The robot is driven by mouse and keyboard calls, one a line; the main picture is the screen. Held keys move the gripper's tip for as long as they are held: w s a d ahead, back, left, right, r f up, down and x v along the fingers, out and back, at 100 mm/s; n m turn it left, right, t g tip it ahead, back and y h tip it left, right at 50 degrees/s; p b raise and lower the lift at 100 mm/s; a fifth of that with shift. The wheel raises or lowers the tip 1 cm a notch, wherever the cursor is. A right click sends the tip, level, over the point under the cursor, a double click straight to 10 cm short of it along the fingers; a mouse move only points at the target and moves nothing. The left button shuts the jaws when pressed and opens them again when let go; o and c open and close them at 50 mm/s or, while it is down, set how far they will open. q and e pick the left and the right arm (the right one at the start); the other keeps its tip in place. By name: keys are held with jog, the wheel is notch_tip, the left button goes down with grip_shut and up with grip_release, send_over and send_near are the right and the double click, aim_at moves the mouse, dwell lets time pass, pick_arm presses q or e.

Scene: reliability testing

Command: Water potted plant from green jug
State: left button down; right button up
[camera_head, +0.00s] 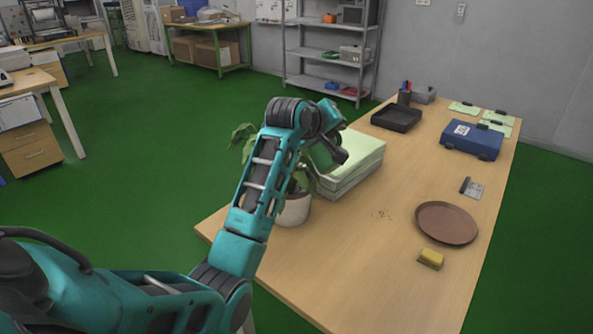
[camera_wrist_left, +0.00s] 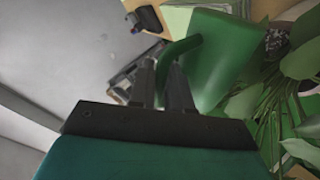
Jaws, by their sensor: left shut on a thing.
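The potted plant stands on the near left edge of the wooden table. Its pale pot (camera_head: 294,210) and some green leaves (camera_head: 243,137) show past my left arm, which hides much of it. In the left wrist view, its leaves (camera_wrist_left: 268,125) and dark soil (camera_wrist_left: 276,40) are at the right. My left gripper (camera_head: 335,152) is above the table beside the plant. It is shut on the handle of the green jug (camera_wrist_left: 218,55), close beside the pot and leaves. In the head view the jug (camera_head: 321,157) is mostly hidden, so I cannot tell whether water flows.
A stack of pale green folders (camera_head: 357,165) lies just behind the plant. The table (camera_head: 375,270) also holds a brown round tray (camera_head: 446,222), a yellow sponge (camera_head: 430,258), a blue case (camera_head: 472,140) and a black tray (camera_head: 396,118). The table's front middle is clear.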

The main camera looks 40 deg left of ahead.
pick_arm(q)
jog(key=shift+d+r, duration=0.1)
jog(key=shift+r, duration=0.15)
jog(key=shift+w+a+r, duration=0.1)
jog(key=shift+a, duration=0.2)
pick_arm(e)
jog(key=shift+a, duration=0.1)
pick_arm(q)
jog(key=shift+a+r+n+h+p, duration=0.3)
jog(key=shift+a+r+n+p, duration=0.1)
jog(key=shift+r, duration=0.1)
pick_arm(e)
jog(key=shift+w+a+r, duration=0.3)
jog(key=shift+w+a, duration=0.3)
jog(key=shift+a, duration=0.15)
dwell(0.6)
